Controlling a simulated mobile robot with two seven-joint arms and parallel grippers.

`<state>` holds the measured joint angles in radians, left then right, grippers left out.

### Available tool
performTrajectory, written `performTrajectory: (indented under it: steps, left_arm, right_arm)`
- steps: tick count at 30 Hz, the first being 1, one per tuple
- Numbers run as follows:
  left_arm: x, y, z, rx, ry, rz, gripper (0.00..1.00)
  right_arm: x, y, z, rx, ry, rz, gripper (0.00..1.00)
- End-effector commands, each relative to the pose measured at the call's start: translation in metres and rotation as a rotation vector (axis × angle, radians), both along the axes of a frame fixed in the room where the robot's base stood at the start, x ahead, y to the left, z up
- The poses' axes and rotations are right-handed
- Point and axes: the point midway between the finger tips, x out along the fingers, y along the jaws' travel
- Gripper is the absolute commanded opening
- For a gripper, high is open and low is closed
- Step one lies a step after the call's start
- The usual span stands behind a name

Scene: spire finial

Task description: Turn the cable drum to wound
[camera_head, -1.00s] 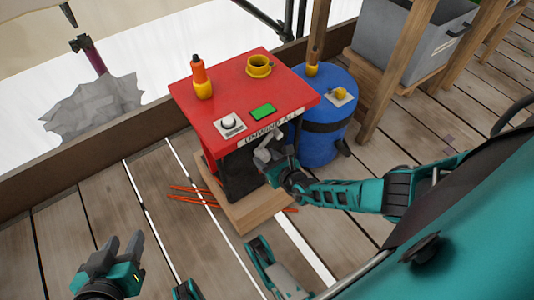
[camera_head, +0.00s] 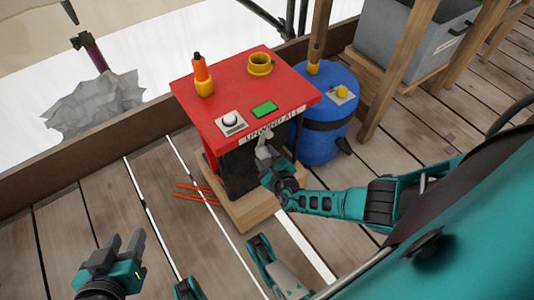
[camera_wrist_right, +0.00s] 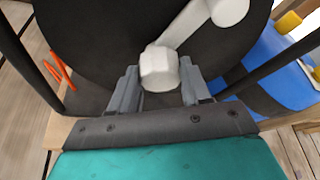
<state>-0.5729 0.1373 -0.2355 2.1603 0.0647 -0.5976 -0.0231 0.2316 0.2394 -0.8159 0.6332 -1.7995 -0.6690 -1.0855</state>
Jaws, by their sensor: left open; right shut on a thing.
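The cable drum is a dark disc (camera_wrist_right: 100,45) below the red top of a stand, and it also shows as a dark shape in the head view (camera_head: 240,172). A pale crank (camera_wrist_right: 200,18) is on its face, with a blocky whitish knob (camera_wrist_right: 158,70) at the near end. My right gripper (camera_wrist_right: 160,88) is shut on this knob, with a finger on each side; in the head view it is at the stand's front (camera_head: 268,160). My left gripper (camera_head: 122,246) is open and empty at the lower left, apart from the stand. Much of the drum is hidden in the head view.
The red top (camera_head: 240,85) carries a yellow cup (camera_head: 260,65), an orange-and-yellow tool (camera_head: 202,76), a white knob plate (camera_head: 231,122) and a green panel (camera_head: 264,109). A blue barrel (camera_head: 325,140) stands close on the right. Orange rods (camera_head: 197,194) lie left of the wooden base.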

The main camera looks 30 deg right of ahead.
Motion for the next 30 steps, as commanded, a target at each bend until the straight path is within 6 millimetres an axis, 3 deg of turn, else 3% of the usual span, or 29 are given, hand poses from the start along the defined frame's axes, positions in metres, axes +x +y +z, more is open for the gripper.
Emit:
performTrajectory:
  steps: [12, 13, 20, 30]
  left_arm:
    - [0.0024, -0.0005, 0.0031, -0.003, -0.01, -0.001, 0.43]
    - [0.0025, -0.0006, 0.0032, -0.003, -0.01, -0.001, 0.43]
    - [0.0026, -0.0007, 0.0034, -0.003, -0.011, -0.001, 0.43]
    - [0.0025, -0.0008, 0.0038, -0.003, -0.011, -0.001, 0.43]
  right_arm:
    - [-0.0005, -0.0001, -0.0006, -0.007, 0.0, 0.001, 0.0]
    - [-0.0005, -0.0001, -0.0006, -0.007, 0.0, 0.001, 0.5]
    - [-0.0003, -0.0001, -0.0003, -0.006, 0.0, 0.0, 0.72]
    - [0.0004, -0.0009, 0.0006, -0.006, 0.0, 0.0, 0.73]
